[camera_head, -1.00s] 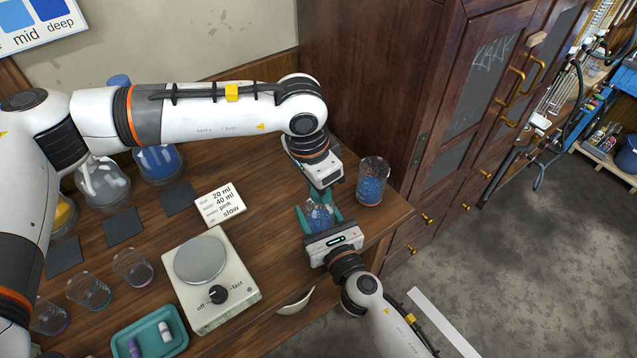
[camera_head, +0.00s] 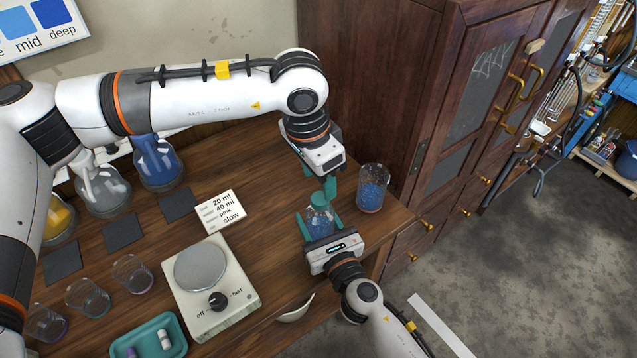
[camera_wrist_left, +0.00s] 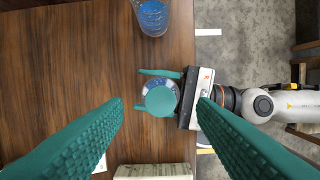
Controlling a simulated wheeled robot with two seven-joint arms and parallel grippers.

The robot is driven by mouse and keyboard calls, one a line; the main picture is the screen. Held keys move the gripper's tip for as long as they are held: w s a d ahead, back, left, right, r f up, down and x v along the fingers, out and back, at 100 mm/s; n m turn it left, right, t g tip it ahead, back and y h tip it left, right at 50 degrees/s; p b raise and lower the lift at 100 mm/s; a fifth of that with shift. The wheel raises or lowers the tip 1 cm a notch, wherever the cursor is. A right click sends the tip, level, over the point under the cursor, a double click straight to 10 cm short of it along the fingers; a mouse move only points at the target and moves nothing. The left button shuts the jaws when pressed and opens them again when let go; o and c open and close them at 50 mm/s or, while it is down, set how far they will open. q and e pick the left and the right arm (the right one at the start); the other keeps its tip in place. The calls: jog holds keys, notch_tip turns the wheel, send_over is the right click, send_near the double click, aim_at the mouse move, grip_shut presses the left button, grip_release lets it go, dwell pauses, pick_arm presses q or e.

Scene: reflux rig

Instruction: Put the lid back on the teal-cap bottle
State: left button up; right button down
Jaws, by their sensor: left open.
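The teal-cap bottle (camera_head: 320,224) is a small clear bottle with blue contents near the table's right edge. In the left wrist view its round teal lid (camera_wrist_left: 160,101) sits over the bottle's mouth; whether it is fully seated I cannot tell. My right gripper (camera_head: 315,211) has its teal fingers on both sides of the bottle and appears shut on it. My left gripper (camera_head: 320,184) points down just above the lid, its fingers open and empty. In the left wrist view the lid shows between and beyond the open fingers.
A glass of blue beads (camera_head: 371,192) stands close behind and right of the bottle. A stirrer plate (camera_head: 212,285), a note card (camera_head: 220,210), a teal tray (camera_head: 124,340) and several beakers are to the left. A dark cabinet (camera_head: 385,100) rises behind the table.

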pick_arm(q)
jog(key=shift+c, duration=0.4)
jog(key=n, duration=0.5)
jog(key=shift+r, duration=0.15)
jog(key=n, duration=0.4)
jog(key=shift+r+n, duration=0.2)
jog(key=shift+n, duration=0.2)
jog(key=n, duration=0.7)
jog(key=shift+d+r+y, duration=0.1)
jog(key=shift+r+y, duration=0.15)
jog(key=shift+y, duration=0.05)
jog(key=n, duration=0.4)
jog(key=shift+r+g, duration=0.15)
jog(key=shift+g, duration=0.15)
jog(key=n, duration=0.5)
jog(key=shift+w+r, duration=0.1)
jog(key=shift+r, duration=0.1)
jog(key=n, duration=0.4)
jog(key=shift+r+n, duration=0.2)
jog(key=shift+n, duration=0.2)
jog(key=n, duration=0.4)
jog(key=shift+r+y, duration=0.15)
jog(key=shift+y, duration=0.15)
jog(key=n, duration=0.6)
jog(key=shift+r, duration=0.25)
